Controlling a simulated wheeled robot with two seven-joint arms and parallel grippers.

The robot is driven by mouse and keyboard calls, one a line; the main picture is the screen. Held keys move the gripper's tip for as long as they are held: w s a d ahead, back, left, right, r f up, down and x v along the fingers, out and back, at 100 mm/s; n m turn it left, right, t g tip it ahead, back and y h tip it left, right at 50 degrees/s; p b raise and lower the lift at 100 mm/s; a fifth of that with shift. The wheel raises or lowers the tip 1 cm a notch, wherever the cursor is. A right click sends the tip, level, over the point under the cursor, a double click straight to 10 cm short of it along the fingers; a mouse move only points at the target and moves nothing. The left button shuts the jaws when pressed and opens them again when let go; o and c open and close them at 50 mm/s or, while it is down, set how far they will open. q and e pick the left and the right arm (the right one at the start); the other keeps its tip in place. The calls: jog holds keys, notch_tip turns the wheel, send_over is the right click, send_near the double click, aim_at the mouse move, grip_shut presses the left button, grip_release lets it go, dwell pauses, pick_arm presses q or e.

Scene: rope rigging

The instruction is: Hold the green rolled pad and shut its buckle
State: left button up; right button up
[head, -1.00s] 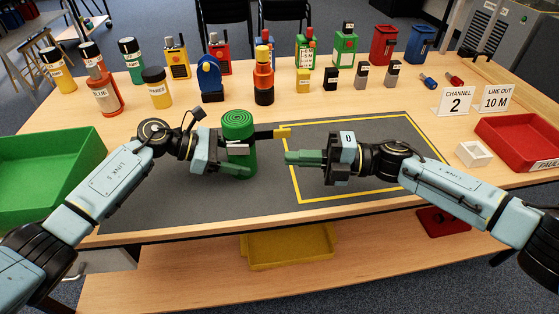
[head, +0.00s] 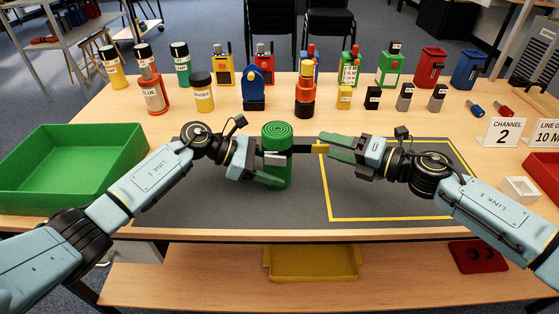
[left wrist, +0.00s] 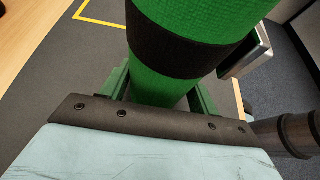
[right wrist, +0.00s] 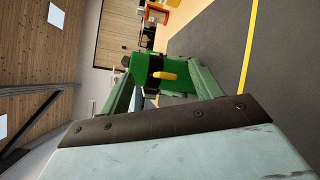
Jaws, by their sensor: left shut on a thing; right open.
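The green rolled pad (head: 278,135) stands upright on the dark mat, with a spiral top. A black strap (head: 303,148) circles it and sticks out to the right, ending in a yellow tip (head: 321,148). My left gripper (head: 272,168) is shut on the pad from the left. The left wrist view shows the pad (left wrist: 185,85) between its fingers, the black band (left wrist: 170,45) and a grey metal piece (left wrist: 246,50), perhaps the buckle. My right gripper (head: 328,146) is open at the yellow tip, which shows between its fingers in the right wrist view (right wrist: 165,75).
A green tray (head: 70,165) stands at the left. Several bottles, radios and small blocks line the back. A yellow outline (head: 390,218) marks the mat at the right, with a small white box (head: 519,188) beyond. A yellow tray (head: 312,262) sits on the lower shelf.

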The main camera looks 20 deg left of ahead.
jog(key=w+r+n+t+h, duration=0.1)
jog(key=w+r+t+h, duration=0.1)
jog(key=w+r+t, duration=0.45)
jog(key=m+t+h, duration=0.2)
jog(key=t+h, duration=0.4)
jog(key=h, duration=0.6)
send_near(275, 161)
jog(key=w, duration=0.7)
jog(key=shift+w+a+f, duration=0.1)
jog(key=shift+w+a, duration=0.25)
